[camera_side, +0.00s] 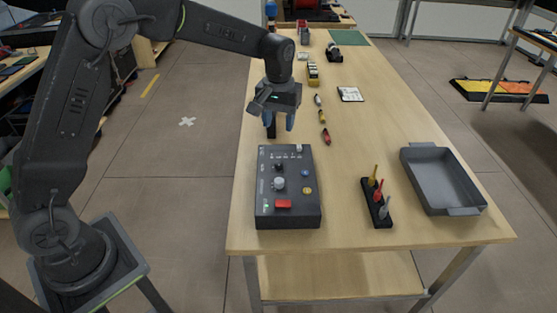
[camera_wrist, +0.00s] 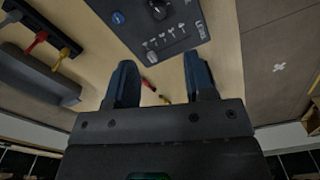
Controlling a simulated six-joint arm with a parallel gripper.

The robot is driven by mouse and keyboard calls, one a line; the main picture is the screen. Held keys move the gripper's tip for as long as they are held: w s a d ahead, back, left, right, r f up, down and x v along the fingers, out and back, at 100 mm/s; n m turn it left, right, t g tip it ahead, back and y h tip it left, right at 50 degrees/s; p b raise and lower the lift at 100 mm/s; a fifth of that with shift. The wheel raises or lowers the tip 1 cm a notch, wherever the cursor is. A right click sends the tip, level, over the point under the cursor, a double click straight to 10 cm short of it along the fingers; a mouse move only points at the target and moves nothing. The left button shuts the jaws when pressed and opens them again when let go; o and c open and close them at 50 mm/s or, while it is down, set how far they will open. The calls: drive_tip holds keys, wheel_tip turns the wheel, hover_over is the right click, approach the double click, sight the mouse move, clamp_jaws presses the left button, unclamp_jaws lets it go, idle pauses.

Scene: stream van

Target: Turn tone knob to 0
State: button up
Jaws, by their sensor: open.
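A dark control box (camera_side: 263,210) lies on the near left part of the wooden table. Its top has a black knob (camera_side: 278,167), a larger grey knob (camera_side: 279,183), a red button (camera_side: 283,204), and a blue button (camera_side: 305,173) above a yellow one. I cannot read which knob is labelled tone. My gripper (camera_side: 280,130) is open and empty, pointing down above the box's far end. In the wrist view, the fingers (camera_wrist: 160,62) are apart, with the box (camera_wrist: 185,42), a black knob (camera_wrist: 158,9) and small sliders beyond them, touching nothing.
A grey tray (camera_side: 413,165) and a black rack (camera_side: 369,200) with several coloured tools stand to the right of the box. Small markers (camera_side: 325,136) lie beyond it. The table's left edge is close to the box. Bare table lies between box and rack.

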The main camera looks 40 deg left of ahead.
sight(278, 163)
wheel_tip(278, 163, down, 13)
idle(0.4)
drive_tip(key=shift+c, duration=0.4)
clamp_jaws()
